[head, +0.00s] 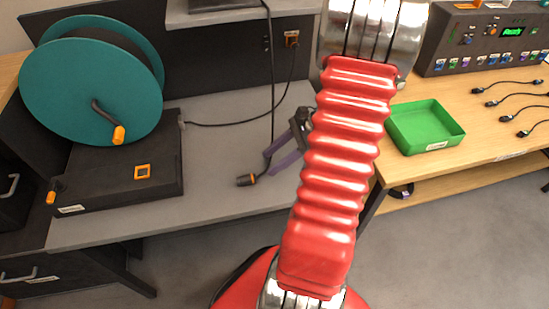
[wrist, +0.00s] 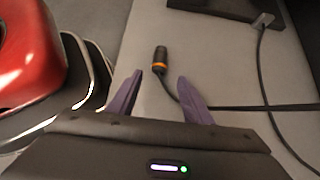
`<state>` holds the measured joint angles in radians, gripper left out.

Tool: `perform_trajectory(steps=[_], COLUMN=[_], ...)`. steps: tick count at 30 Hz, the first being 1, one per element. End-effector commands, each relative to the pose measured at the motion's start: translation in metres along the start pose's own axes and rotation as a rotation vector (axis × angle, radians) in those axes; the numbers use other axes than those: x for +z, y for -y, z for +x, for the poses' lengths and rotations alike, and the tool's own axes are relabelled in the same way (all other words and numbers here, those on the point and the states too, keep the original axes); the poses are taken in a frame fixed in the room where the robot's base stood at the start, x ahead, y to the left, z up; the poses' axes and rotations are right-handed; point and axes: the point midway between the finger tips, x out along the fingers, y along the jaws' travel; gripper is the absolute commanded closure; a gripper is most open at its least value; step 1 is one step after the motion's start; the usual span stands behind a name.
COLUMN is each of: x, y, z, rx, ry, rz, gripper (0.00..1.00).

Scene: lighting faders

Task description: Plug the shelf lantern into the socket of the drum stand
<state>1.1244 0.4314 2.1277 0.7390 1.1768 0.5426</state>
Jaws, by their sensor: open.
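The dark base of what looks like the shelf lantern (head: 222,4) is cut off by the top edge of the head view. A black cable hangs from the shelf to a black plug with an orange ring (head: 246,180), lying on the grey bench. The plug also shows in the wrist view (wrist: 160,61). The drum stand (head: 100,190) is a black box with an orange-framed square socket (head: 142,172) on top. My gripper (wrist: 160,78) is open and empty, its purple fingers pointing toward the plug, which lies just beyond the fingertips. The lantern's upper part is out of view.
A teal cable drum (head: 85,95) with an orange-handled crank sits on the stand. Another cable runs from the stand to a wall outlet (head: 292,38). A green tray (head: 425,127), several short cables and a control panel (head: 485,38) are on the wooden table at right.

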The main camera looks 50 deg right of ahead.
Motion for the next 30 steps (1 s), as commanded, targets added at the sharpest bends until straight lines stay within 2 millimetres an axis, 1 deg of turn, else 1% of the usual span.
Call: perform_trajectory(steps=[5,21,25,30], x=[0.000,0.000,0.000,0.000], y=[0.000,-0.001,0.000,0.000], z=[0.013,0.070,0.080,0.086], rx=[0.002,0.003,0.001,0.001], ry=[0.000,0.000,-0.001,0.000], rz=[-0.001,0.000,-0.001,0.000], gripper=[0.55,0.55,0.55,0.55])
